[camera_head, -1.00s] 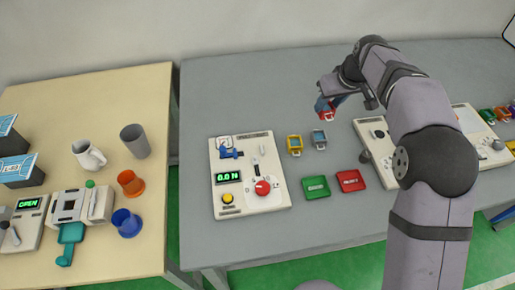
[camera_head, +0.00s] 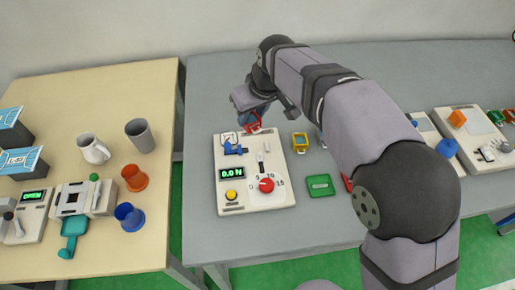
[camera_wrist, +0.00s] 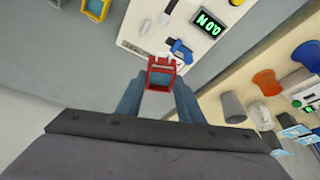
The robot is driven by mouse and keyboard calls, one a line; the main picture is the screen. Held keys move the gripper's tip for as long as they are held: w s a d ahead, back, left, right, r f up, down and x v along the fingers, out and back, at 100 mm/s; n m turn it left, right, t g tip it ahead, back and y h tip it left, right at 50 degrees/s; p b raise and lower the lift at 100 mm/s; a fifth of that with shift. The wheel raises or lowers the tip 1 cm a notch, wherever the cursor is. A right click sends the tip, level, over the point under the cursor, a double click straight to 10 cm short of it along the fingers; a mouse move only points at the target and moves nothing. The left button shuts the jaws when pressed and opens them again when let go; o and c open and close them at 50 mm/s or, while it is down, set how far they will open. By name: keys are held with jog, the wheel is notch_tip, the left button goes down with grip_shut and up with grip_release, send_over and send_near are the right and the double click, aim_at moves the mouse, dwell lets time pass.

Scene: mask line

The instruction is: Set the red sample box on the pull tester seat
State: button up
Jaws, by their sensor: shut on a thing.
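The red sample box (camera_wrist: 161,73) is between the fingertips of my gripper (camera_wrist: 160,90) in the wrist view. In the head view the red box (camera_head: 254,124) shows just under my gripper (camera_head: 249,108), over the upper right part of the pull tester (camera_head: 246,200). The tester is a cream panel with a dial, a blue clamp-like part (camera_head: 233,147), a "0.0 N" display, a yellow button and a red knob. I cannot tell which part is the seat. The box seems to be held above the panel, apart from the blue part.
A yellow box (camera_head: 299,141) stands right of the tester, with a green tray (camera_head: 320,186) nearer. My arm partly hides a red tray and other items. On the left wooden table stand a white mug (camera_head: 93,150), a grey cup (camera_head: 140,136) and other devices.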

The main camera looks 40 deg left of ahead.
jog(key=shift+w+d+f+m+t, duration=0.3)
jog(key=shift+d+f+m, duration=0.25)
jog(key=shift+m, duration=0.25)
jog(key=shift+w+m+t+h, duration=0.2)
jog(key=shift+m+t+h, duration=0.25)
jog(key=shift+m, duration=0.95)
jog(key=shift+f+p, duration=0.95)
jog(key=shift+f, duration=4)
jog(key=shift+f, duration=0.2)
jog(key=o, duration=1)
jog(key=shift+o, duration=0.2)
